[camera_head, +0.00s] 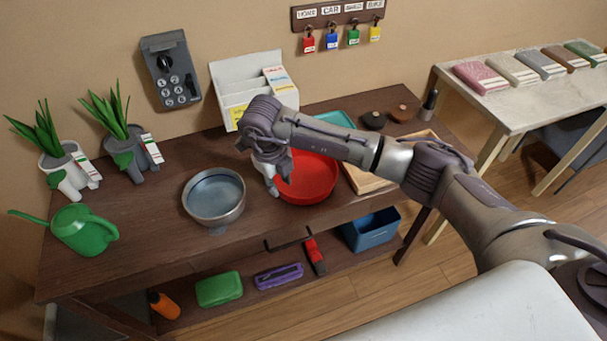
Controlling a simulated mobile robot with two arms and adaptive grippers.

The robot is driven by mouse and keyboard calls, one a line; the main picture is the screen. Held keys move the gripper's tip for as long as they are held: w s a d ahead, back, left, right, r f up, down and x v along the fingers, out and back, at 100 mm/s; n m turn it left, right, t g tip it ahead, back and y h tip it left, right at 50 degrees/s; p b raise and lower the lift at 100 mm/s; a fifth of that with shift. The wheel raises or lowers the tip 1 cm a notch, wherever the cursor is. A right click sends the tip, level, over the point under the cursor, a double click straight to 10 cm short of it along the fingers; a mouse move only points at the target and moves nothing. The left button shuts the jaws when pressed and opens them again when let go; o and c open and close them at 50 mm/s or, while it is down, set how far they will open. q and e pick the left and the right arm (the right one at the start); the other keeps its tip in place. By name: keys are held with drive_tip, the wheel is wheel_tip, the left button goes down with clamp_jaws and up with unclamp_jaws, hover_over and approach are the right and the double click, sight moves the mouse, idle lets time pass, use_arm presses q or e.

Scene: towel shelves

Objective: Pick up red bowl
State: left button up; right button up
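The red bowl (310,181) stands upright on the dark wooden table, right of the grey metal bowl. My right arm reaches in from the right and passes above it, covering its back part. My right gripper (272,187) points down at the red bowl's left rim, its fingers close to or at the rim. Whether the fingers are closed on the rim is too small to tell. My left gripper is not in view.
A grey metal bowl (214,196) stands just left of the gripper. A white organizer (232,75) is behind, a wooden tray (363,180) to the right. A green watering can (82,231) and potted plants (62,170) stand left. A lower shelf holds a blue bin (371,230).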

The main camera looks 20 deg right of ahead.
sight(280, 188)
drive_tip(key=f, duration=0.3)
drive_tip(key=shift+w+d+f, duration=0.2)
drive_tip(key=shift+c, duration=0.2)
clamp_jaws()
